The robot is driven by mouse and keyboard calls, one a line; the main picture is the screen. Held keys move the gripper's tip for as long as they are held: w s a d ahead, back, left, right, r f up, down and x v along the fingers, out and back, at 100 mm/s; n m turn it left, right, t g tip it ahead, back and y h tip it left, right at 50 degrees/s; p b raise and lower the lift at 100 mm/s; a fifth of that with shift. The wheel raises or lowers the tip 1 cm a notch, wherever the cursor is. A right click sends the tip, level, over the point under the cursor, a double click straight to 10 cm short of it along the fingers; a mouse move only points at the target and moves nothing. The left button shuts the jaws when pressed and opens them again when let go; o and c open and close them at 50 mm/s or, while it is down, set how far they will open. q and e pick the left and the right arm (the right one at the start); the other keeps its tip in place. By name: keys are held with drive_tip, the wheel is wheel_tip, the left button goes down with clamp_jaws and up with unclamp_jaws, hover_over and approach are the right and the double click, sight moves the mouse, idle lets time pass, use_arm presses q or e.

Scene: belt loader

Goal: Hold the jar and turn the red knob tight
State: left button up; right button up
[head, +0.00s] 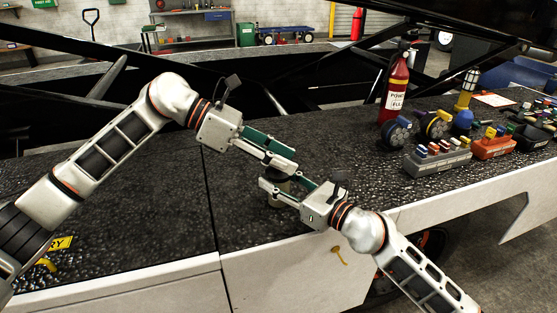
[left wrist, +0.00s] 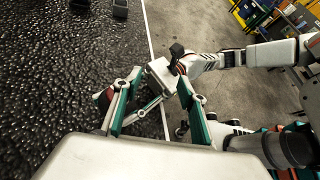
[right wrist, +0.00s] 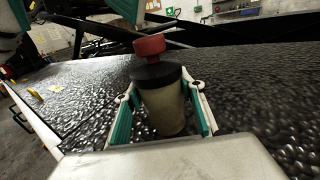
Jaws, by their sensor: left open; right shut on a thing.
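The jar (right wrist: 165,108) is pale with a black lid (right wrist: 157,75) and a red knob (right wrist: 149,45) on top; it stands upright in the right wrist view. My right gripper (head: 283,188) is shut on the jar's body, one finger on each side. My left gripper (head: 280,155) is open and empty, above and close to the jar; it hides the knob in the head view. In the left wrist view a dark red part of the knob (left wrist: 102,97) shows beside one left finger, not clearly between the fingers. One left finger also shows above the knob in the right wrist view.
The dark textured bed (head: 150,200) is clear around the jar. A red fire extinguisher (head: 396,88), a grey tray of small items (head: 437,160), an orange tray (head: 494,147) and wheel-like parts stand to the right. A yellow key-like piece (head: 339,256) shows on the front panel.

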use_arm(q)
drive_tip(key=w+a+f+n+t+h, duration=0.1)
drive_tip(key=a+f+t+h, duration=0.15)
drive_tip(key=a, duration=0.35)
drive_tip(key=w+a+f+n+t+h, duration=0.1)
drive_tip(key=a+f+t+h, duration=0.15)
drive_tip(key=a, duration=0.35)
drive_tip(key=shift+t, duration=0.4)
drive_tip(key=x, duration=1.2)
drive_tip(key=shift+w+r, duration=0.15)
drive_tip(key=shift+c, duration=0.3)
drive_tip(key=c, duration=1.1)
